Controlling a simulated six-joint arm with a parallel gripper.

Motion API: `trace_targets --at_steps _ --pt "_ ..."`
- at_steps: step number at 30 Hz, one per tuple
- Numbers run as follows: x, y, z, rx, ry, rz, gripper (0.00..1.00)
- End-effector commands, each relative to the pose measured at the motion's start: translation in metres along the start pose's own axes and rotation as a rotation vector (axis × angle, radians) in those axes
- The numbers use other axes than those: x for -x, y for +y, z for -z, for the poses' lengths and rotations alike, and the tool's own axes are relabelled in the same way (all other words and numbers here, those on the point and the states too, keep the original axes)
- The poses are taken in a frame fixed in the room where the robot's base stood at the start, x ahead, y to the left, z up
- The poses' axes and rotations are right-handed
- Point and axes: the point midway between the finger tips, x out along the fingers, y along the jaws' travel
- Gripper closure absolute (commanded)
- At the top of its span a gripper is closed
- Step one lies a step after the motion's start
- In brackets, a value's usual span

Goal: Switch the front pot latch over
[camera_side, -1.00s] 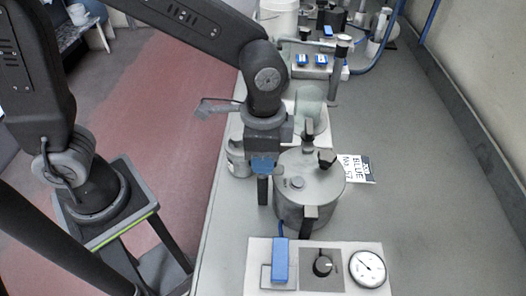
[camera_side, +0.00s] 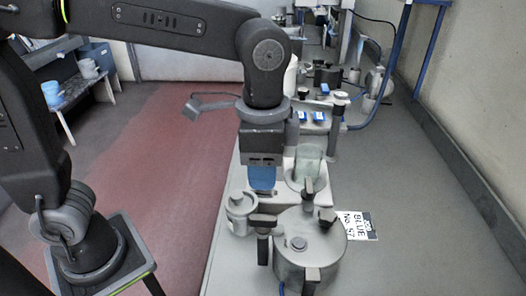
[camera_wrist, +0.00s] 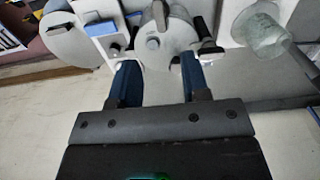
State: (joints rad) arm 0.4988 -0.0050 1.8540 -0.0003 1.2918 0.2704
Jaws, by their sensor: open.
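The grey lidded pot (camera_side: 300,262) stands on the bench, low in the side view, and shows at the top of the wrist view (camera_wrist: 170,45). Its near-side black latch (camera_side: 311,276) hangs at the rim facing the side camera. Further black pieces (camera_side: 309,187) and (camera_side: 327,217) are at the back and right of the lid. My gripper (camera_side: 262,180) is above and behind the left latch, with blue fingers pointing down. In the wrist view its two fingers (camera_wrist: 161,80) are apart and empty. Any contact cannot be told.
A white canister (camera_side: 240,205) stands left of the pot. A glass jar (camera_side: 310,160) stands behind it. A label card (camera_side: 358,226) lies to its right, beside open bench. A panel with a blue switch (camera_wrist: 112,48) shows in the wrist view.

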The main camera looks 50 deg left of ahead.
Motion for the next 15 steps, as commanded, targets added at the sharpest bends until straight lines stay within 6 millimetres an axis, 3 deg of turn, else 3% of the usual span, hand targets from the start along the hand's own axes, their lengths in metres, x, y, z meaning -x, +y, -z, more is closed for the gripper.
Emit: trace_targets --at_steps 6,15 --pt "0.021 0.000 0.000 0.000 0.001 0.000 0.57" --pt "0.023 0.000 0.000 0.000 0.000 0.000 0.57"
